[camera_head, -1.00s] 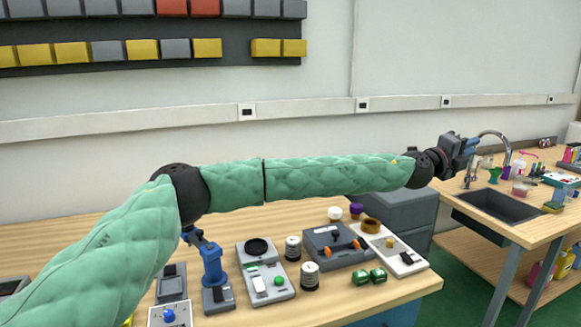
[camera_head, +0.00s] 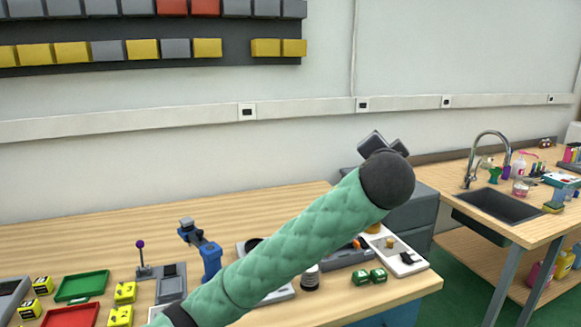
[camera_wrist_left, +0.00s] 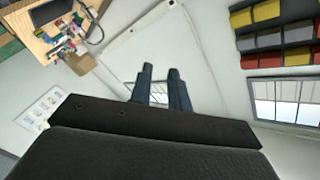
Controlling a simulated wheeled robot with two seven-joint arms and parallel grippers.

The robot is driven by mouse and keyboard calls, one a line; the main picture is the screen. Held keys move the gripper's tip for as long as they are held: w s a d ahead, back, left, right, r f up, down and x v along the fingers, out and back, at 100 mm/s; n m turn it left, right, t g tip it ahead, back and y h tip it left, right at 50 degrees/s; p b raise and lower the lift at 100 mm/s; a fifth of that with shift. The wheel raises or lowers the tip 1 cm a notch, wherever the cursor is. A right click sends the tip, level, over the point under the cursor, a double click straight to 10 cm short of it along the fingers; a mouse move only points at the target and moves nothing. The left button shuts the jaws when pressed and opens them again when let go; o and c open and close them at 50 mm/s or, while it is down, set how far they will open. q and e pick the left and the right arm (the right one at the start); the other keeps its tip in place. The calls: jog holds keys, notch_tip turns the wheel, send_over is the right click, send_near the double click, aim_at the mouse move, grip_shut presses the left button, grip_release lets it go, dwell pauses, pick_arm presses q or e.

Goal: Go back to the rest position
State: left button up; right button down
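My left arm, in a green quilted sleeve, rises from the bottom of the head view. Its left gripper (camera_head: 385,144) is up in front of the wall, mostly hidden behind the round black wrist joint. In the left wrist view the two dark fingers of the left gripper (camera_wrist_left: 161,74) stand apart with nothing between them, above the black gripper body. The fingers point toward the white wall and a window. My right gripper is in neither view.
The wooden workbench (camera_head: 75,237) below my arm bears a green tray (camera_head: 82,286), a red tray (camera_head: 71,315), yellow boxes, a blue device (camera_head: 210,262) and green boxes (camera_head: 370,276). A sink table (camera_head: 462,213) stands at the right. Wall bins (camera_head: 205,47) hang at the upper left.

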pick_arm(q)
jog(key=s+a+f+n+g+y, duration=0.1)
jog(key=s+a+f+n+g, duration=0.3)
jog(key=a+f, duration=0.7)
jog(key=s+a+f+n+g+y, duration=0.15)
jog(key=s+a+f, duration=0.35)
jog(key=a+f, duration=0.6)
jog(key=s+a+f+n+g, duration=0.3)
jog(key=s+a+f, duration=0.35)
jog(key=f, duration=0.85)
jog(key=s+a+f+n+g+y, duration=0.1)
jog(key=s+a+f, duration=0.35)
jog(key=f, duration=0.25)
jog(key=s+a+f+n+g, duration=0.1)
jog(key=s+a+f+g, duration=0.15)
jog(key=s+f, duration=0.35)
jog(key=s+f+g, duration=0.3)
jog(key=s+f, duration=0.9)
jog(key=s, duration=0.4)
jog(key=shift+s+a+f, duration=0.25)
jog(key=shift+a, duration=0.2)
